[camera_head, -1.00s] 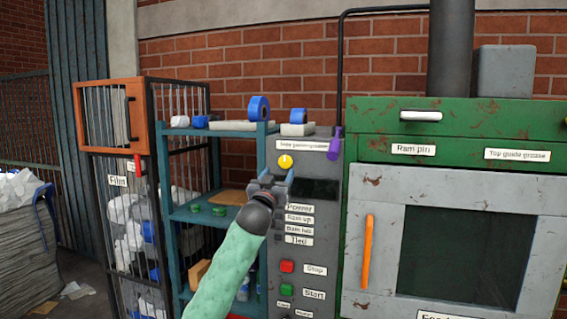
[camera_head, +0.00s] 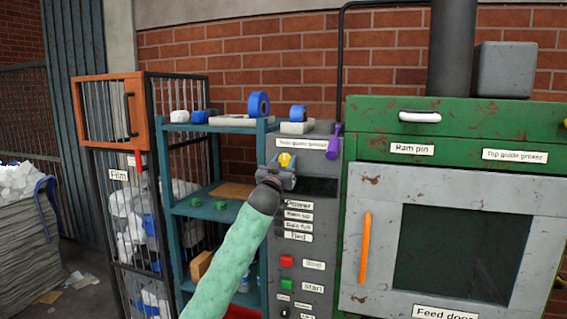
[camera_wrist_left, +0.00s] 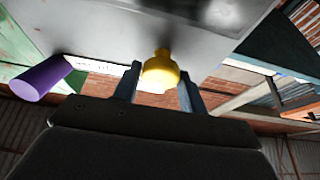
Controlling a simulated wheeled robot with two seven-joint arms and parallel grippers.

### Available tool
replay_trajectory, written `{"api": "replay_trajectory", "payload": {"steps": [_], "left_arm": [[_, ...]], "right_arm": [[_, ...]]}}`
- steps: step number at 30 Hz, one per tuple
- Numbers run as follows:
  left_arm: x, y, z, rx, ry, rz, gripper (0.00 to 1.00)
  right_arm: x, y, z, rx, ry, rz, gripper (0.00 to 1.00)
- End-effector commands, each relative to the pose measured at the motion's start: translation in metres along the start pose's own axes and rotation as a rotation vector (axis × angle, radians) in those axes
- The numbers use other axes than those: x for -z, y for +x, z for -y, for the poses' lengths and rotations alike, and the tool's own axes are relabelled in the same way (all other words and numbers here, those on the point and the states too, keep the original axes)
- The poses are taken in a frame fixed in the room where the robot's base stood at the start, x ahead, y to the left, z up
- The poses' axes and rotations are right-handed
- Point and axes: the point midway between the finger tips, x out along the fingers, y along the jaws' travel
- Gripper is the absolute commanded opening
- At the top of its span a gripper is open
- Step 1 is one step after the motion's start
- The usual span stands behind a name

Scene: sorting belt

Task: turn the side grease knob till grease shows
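The yellow knob (camera_head: 286,160) sits near the top of the grey control panel (camera_head: 329,219), under a blurred label that seems to end in "grease" (camera_head: 300,143). My left gripper (camera_head: 282,171) is at the knob, its fingers apart on either side of it. In the left wrist view the knob (camera_wrist_left: 160,72) stands between the two fingertips (camera_wrist_left: 158,84). The gaps beside it are very small, and I cannot tell whether the fingers touch it. No grease is visible near the knob. My right gripper is not in view.
A purple handle (camera_head: 334,141) hangs right of the knob and shows in the left wrist view (camera_wrist_left: 42,80). Below are start (camera_head: 287,285) and stop (camera_head: 287,261) buttons. A blue shelf (camera_head: 215,127) stands left; the green machine (camera_head: 375,115) stands right.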

Motion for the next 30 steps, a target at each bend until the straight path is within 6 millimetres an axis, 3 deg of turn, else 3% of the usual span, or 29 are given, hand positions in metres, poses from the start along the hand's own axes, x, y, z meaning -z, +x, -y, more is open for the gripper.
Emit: {"api": "replay_trajectory", "payload": {"steps": [1, 3, 4, 17, 30], "left_arm": [[0.0000, -0.0001, 0.0000, 0.000, 0.000, 0.000, 0.32], [0.0000, -0.0001, 0.0000, 0.000, 0.000, 0.000, 0.18], [0.0000, -0.0001, 0.0000, 0.000, 0.000, 0.000, 0.17], [-0.0008, -0.0006, 0.0012, -0.037, 0.089, 0.000, 0.17], [0.0018, 0.0003, 0.0031, -0.180, 0.440, 0.000, 0.17]], "right_arm": [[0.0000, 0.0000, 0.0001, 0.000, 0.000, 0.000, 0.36], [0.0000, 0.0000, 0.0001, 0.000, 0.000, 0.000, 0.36], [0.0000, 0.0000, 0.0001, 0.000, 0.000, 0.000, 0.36], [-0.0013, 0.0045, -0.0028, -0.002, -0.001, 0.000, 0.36], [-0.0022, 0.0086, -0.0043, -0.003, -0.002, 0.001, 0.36]]}}
